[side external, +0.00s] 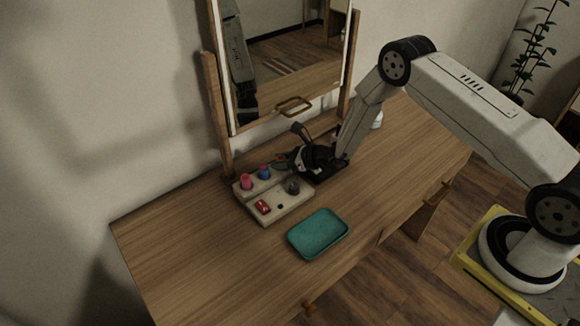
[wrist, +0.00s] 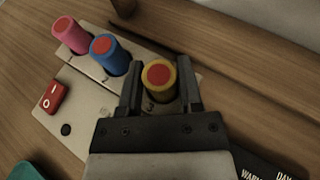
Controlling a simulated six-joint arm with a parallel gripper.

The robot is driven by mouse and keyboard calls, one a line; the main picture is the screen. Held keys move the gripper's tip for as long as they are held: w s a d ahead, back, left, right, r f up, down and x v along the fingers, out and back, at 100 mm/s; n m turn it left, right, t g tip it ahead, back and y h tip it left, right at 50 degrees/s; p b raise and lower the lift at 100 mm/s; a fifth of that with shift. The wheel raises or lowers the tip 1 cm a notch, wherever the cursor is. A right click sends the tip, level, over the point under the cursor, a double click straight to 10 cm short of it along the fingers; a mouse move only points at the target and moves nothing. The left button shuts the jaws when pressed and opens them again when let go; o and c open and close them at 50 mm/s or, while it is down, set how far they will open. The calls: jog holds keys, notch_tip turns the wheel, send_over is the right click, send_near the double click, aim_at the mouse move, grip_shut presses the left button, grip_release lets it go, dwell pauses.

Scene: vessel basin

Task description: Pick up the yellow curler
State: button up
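The yellow curler (wrist: 158,82), with a red top, stands upright at the heater base's end slot in the wrist view. My gripper (wrist: 160,70) has one finger on each side of it, very close to its sides. I cannot tell whether the fingers press on it. In the side view my gripper (side external: 287,162) is low over the back of the heater base (side external: 268,213) and hides the yellow curler.
A blue curler (wrist: 110,57) and a pink curler (wrist: 70,36) stand in line beside it. A red switch (wrist: 53,96) sits on the base. A teal tray (side external: 318,234) lies in front, and a mirror (side external: 290,80) stands behind. The table's left side is clear.

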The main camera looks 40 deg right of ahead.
grip_shut()
jog(key=shift+r, duration=0.15)
jog(key=shift+r, duration=0.8)
jog(key=s+r, duration=1.1)
jog(key=s, duration=0.3)
jog(key=shift+d, duration=0.45)
